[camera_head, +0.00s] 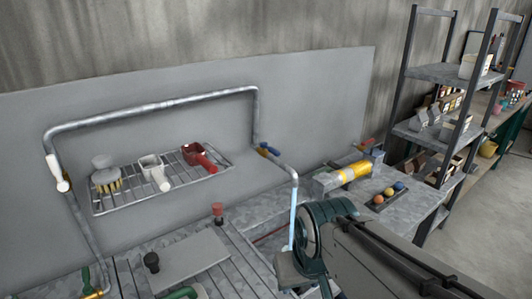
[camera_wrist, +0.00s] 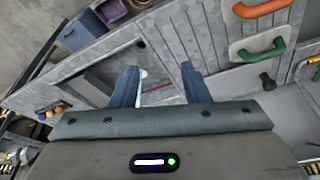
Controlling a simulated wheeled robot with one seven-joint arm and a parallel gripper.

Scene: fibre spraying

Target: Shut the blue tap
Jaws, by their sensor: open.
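In the wrist view my gripper (camera_wrist: 160,82) is open, with two blue-grey fingers apart and nothing held. The blue handle cannot be made out in the wrist view.
A wire rack (camera_head: 225,158) holds a brush (camera_head: 107,182), a white scoop (camera_head: 155,175) and a red one (camera_head: 198,156). A white handle (camera_head: 57,172) is on the pipe's left. A yellow cylinder (camera_head: 354,172) and coloured balls (camera_head: 388,191) are at right. Shelves (camera_head: 430,74) stand behind.

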